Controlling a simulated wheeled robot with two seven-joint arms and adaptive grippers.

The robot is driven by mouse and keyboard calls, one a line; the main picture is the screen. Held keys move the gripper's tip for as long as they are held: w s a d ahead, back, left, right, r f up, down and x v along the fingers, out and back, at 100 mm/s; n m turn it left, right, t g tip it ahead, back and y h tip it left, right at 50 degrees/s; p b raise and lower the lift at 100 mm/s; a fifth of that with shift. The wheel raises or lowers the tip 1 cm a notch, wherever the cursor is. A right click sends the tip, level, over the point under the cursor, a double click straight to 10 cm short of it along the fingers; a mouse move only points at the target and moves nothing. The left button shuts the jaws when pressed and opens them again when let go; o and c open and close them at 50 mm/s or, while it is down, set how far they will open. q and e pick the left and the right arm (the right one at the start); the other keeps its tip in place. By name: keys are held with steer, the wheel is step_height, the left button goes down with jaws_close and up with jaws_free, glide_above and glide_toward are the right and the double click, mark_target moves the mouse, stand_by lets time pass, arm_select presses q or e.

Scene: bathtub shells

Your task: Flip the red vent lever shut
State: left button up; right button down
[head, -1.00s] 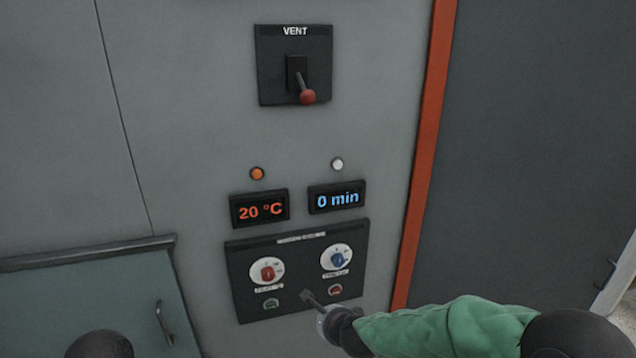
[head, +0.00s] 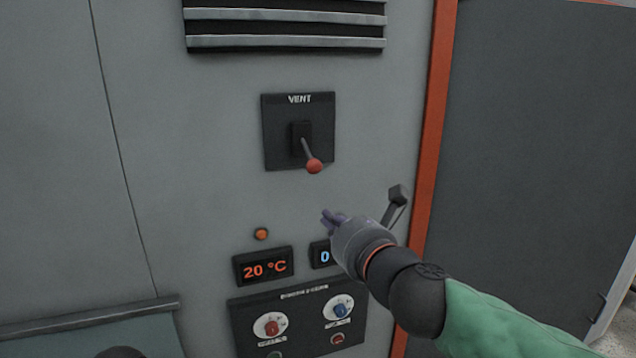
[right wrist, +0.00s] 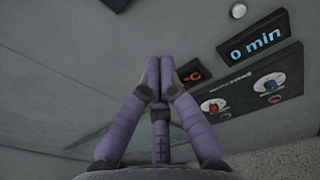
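The vent lever is a grey stick with a red ball knob (head: 314,166), on a black plate labelled VENT (head: 299,132). It slants downward and out from its slot. My right gripper (head: 328,218) is below the knob and apart from it, in front of the panel. In the right wrist view its purple fingers (right wrist: 158,80) are together with nothing between them. The lever does not show in the right wrist view.
A slatted grille (head: 285,28) is above the vent plate. Below are an orange lamp (head: 261,234), a 20 °C display (head: 263,266) and a dial panel (head: 297,312). My right arm partly hides the minutes display (head: 320,256). An orange upright strip (head: 432,140) edges the panel at right.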

mark_target(310, 156)
steer(key=shift+w, duration=0.1)
steer(key=w+a+r+p, duration=0.2)
steer(key=w, duration=0.6)
steer(key=shift+w+a+r+p, duration=0.3)
steer(key=shift+a+r+p, duration=0.05)
steer(key=shift+r, duration=0.05)
steer(key=shift+s+r, duration=0.1)
steer(key=shift+r, duration=0.05)
stand_by(0.5)
steer(key=shift+s+d+r+p, duration=0.1)
steer(key=shift+s+r+p, duration=0.1)
steer(key=shift+r+p, duration=0.1)
